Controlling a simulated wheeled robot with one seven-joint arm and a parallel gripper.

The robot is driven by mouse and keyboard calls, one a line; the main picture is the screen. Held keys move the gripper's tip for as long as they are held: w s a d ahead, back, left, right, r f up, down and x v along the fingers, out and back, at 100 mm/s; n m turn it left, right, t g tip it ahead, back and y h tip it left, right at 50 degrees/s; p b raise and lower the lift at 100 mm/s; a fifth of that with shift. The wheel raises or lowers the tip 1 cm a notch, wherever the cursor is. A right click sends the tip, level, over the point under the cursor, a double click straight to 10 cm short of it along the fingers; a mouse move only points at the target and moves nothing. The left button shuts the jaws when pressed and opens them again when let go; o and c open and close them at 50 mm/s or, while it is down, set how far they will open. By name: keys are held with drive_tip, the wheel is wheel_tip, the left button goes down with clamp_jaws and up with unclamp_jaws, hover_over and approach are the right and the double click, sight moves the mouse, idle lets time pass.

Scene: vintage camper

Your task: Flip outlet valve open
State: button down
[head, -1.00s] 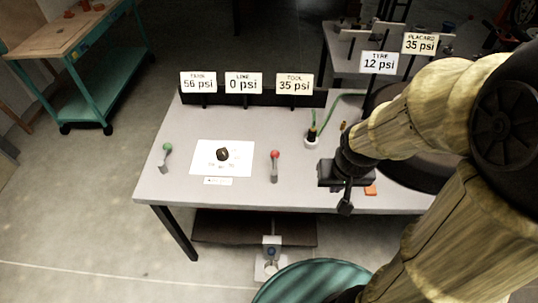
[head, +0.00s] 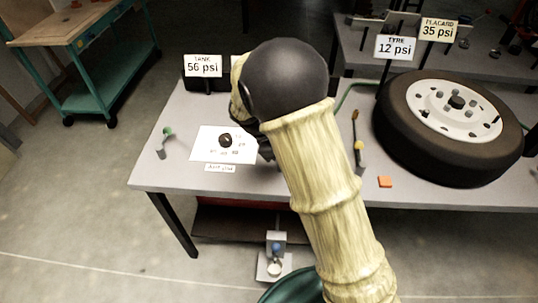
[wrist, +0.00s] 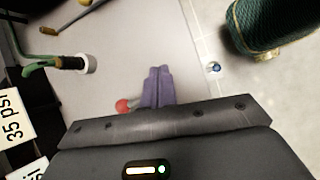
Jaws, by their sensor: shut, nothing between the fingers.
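The task's outlet valve is not labelled in view. A red-knobbed lever shows in the wrist view, its red knob (wrist: 123,106) just left of my fingers; my arm hides it in the head view. A lever with a green knob (head: 168,131) stands on the left of the grey bench (head: 150,178). My gripper (wrist: 158,72) shows two purple fingers, closed together and empty, above the bench beside the red knob. I cannot tell whether they touch the lever. In the head view the fingers are hidden behind my arm.
A dial on a white sheet (head: 205,145) lies between the green lever and my arm. A tyre (head: 400,135) and orange block (head: 385,182) are at the right. Signs read tank 56 psi (head: 203,66), tyre 12 psi (head: 396,47) and placard 35 psi (head: 440,30).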

drive_tip(key=w+a+f+n+h+b, duration=0.1)
drive_tip(key=a, duration=0.1)
drive_tip(key=w+a+f+n+t, duration=0.1)
drive_tip(key=a+f+n, duration=0.1)
drive_tip(key=a, duration=0.1)
drive_tip(key=w+a+f+n+t+h+b, duration=0.1)
drive_tip(key=a, duration=0.1)
drive_tip(key=shift+w+a+f+n+h+b, duration=0.1)
drive_tip(key=shift+a+f+n+h+b, duration=0.1)
drive_tip(key=shift+f+n+h+b, duration=0.15)
drive_tip(key=a+n+t, duration=0.1)
drive_tip(key=a, duration=0.2)
drive_tip(key=a+f+n+t+h+b, duration=0.1)
drive_tip(key=a+n+t, duration=0.1)
drive_tip(key=a, duration=0.1)
drive_tip(key=a+n+t+h+b, duration=0.1)
drive_tip(key=a, duration=0.3)
drive_tip(key=shift+w+f+n+h, duration=0.25)
drive_tip(key=shift+w+f, duration=0.05)
drive_tip(key=shift+w, duration=0.05)
drive_tip(key=x, duration=0.9)
drive_tip(key=shift+w+d, duration=0.1)
drive_tip(key=shift+d, duration=0.05)
drive_tip(key=w+d, duration=0.2)
drive_tip(key=d, duration=0.1)
drive_tip(key=shift+r, duration=0.1)
drive_tip(key=shift+w+d+r, duration=0.1)
drive_tip(key=shift+w+d, duration=0.15)
drive_tip(key=shift+d, duration=0.2)
